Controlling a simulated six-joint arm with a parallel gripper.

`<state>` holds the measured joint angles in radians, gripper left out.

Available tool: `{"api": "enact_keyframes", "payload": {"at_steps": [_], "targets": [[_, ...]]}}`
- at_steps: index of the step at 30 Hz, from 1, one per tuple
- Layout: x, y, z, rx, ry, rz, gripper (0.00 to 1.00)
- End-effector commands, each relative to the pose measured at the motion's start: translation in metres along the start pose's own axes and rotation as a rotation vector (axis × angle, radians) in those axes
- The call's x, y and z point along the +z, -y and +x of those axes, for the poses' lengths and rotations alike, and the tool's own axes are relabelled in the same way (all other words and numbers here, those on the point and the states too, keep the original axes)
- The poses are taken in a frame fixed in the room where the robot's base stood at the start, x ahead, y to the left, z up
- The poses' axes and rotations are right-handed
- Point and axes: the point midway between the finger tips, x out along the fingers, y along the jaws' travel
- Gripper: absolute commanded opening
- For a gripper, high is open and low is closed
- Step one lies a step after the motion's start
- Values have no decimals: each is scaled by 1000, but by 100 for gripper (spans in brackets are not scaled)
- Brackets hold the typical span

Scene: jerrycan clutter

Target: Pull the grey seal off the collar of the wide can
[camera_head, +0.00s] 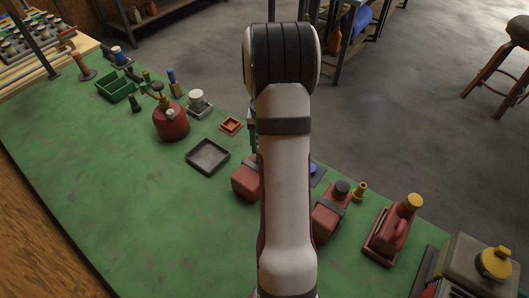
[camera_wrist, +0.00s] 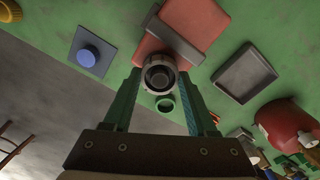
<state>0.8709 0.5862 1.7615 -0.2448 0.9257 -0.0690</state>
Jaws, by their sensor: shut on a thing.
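The wide can (camera_wrist: 178,20) is a red can with a grey band across it, seen from above in the wrist view. In the head view my arm hides most of it, and its red left side (camera_head: 245,181) shows. The grey seal (camera_wrist: 158,62) is a round pale-grey ring with a dark centre, between my gripper's (camera_wrist: 158,78) two green fingertips at the can's near end. My gripper is shut on the seal. I cannot tell whether the seal still touches the collar. A small green ring (camera_wrist: 164,104) shows just below it; what it joins is unclear. The head view hides my fingertips.
A dark tray (camera_head: 207,157) lies left of the can. A blue cap on a dark plate (camera_wrist: 92,54) is on its other side. Another red can (camera_head: 327,218) with a black cap, a brass fitting (camera_head: 360,190) and a yellow-capped can (camera_head: 393,229) stand rightward.

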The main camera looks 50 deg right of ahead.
Motion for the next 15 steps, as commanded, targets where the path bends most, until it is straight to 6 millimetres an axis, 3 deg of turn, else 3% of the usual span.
{"api": "enact_keyframes", "payload": {"at_steps": [15], "targets": [[0,0,-8,0,-1,0,0]]}}
